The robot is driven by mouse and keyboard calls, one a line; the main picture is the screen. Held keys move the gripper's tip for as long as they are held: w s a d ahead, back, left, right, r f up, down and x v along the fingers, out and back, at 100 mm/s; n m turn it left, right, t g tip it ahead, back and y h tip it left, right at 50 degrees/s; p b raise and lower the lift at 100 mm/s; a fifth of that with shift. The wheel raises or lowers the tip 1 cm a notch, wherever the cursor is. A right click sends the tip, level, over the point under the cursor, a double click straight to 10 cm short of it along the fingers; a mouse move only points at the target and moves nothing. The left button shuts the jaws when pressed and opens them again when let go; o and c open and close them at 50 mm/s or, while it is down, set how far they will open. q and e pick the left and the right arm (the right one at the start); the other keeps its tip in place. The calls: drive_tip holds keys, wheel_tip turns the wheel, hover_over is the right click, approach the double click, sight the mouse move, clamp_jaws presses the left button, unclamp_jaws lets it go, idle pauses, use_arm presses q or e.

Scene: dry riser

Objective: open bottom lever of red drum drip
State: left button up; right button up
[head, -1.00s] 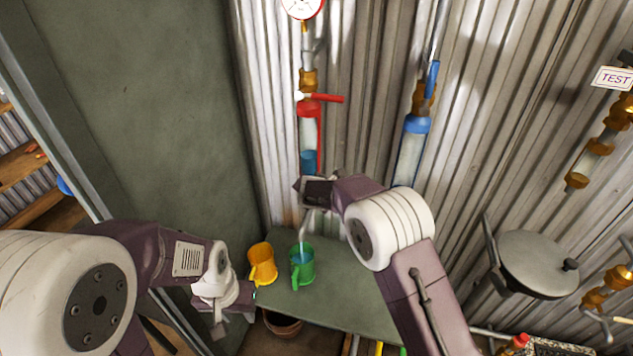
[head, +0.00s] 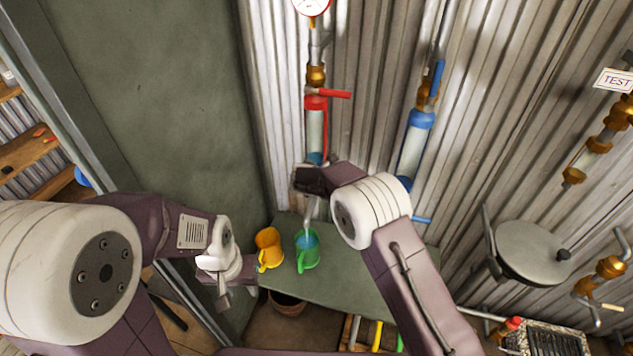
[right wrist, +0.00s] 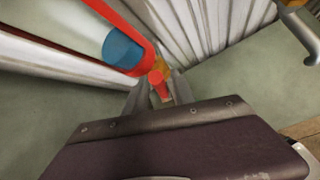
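The red drum drip is a clear upright tube (head: 315,128) with a red collar on the corrugated wall. Its red top lever (head: 335,94) points right. A little blue liquid shows low in the tube, and as a blue drum (right wrist: 123,47) beside a red strip in the right wrist view. My right gripper (head: 312,180) is at the tube's lower end and hides the bottom fitting. In the right wrist view a red lever end (right wrist: 159,86) sits between its grey fingertips; I cannot tell whether they grip it. My left gripper (head: 224,290) hangs left of the jugs, its finger gap unclear.
A yellow jug (head: 268,247) and a green jug (head: 307,252) with blue inside stand on the green table (head: 345,285) below. A pale spout or stream reaches the green jug. A blue-collared tube (head: 414,145) hangs right. A round grey lid (head: 533,252) stands further right.

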drive_tip(key=v, duration=0.9)
idle(0.3)
